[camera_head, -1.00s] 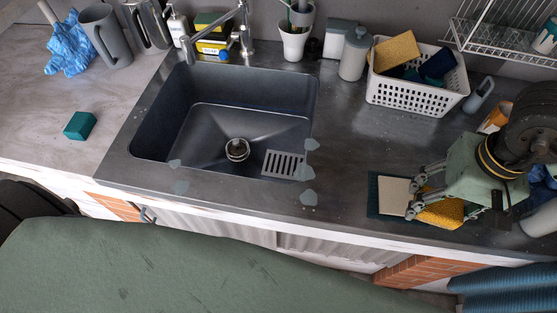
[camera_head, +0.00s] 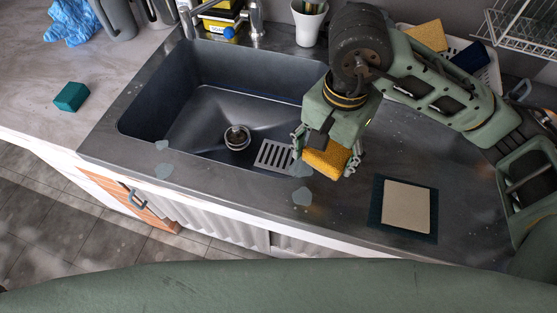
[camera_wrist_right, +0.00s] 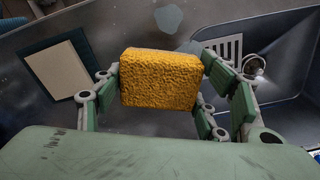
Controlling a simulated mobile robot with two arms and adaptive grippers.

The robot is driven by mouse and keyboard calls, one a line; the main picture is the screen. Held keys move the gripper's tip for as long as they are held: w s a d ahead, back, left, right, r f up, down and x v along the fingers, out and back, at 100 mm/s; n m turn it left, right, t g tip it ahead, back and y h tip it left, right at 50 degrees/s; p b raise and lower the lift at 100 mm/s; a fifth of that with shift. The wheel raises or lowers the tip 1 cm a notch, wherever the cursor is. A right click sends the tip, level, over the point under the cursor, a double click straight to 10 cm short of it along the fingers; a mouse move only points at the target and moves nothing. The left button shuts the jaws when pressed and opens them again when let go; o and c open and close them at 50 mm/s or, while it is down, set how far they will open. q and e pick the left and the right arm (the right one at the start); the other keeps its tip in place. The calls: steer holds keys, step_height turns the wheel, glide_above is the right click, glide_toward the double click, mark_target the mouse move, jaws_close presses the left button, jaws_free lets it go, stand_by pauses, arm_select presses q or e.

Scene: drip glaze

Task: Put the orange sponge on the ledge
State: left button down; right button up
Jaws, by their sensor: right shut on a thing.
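The orange sponge (camera_head: 327,160), a yellow-orange rough block, is held in my right gripper (camera_head: 326,153) by the front right corner of the sink (camera_head: 222,95). In the right wrist view the sponge (camera_wrist_right: 160,80) sits between the fingers of the right gripper (camera_wrist_right: 160,84), which touch its two sides. It appears raised above the grey counter. Which surface is the ledge is not clear; the counter's front strip (camera_head: 235,200) runs along the sink with several pale grey patches on it. My left gripper is not in view.
A dark teal mat with a cream pad (camera_head: 406,206) lies right of the gripper. A teal block (camera_head: 71,97) lies left of the sink. A faucet (camera_head: 256,18), a white cup (camera_head: 309,22) and a white basket (camera_head: 491,72) with sponges stand behind. The drain grate (camera_head: 273,154) is close by.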

steer(key=shift+w+a+f, duration=0.15)
steer(key=shift+a+f, duration=0.05)
steer(key=shift+a, duration=0.2)
steer(key=p, duration=0.3)
glide_above(280, 157)
step_height(280, 157, down, 7)
steer(key=shift+r, duration=0.2)
step_height(280, 157, down, 4)
steer(key=shift+r+p, duration=0.1)
steer(key=shift+p, duration=0.8)
steer(key=shift+f, duration=0.25)
steer(key=shift+f+b, duration=0.15)
steer(key=shift+b, duration=0.2)
steer(key=o, duration=0.8)
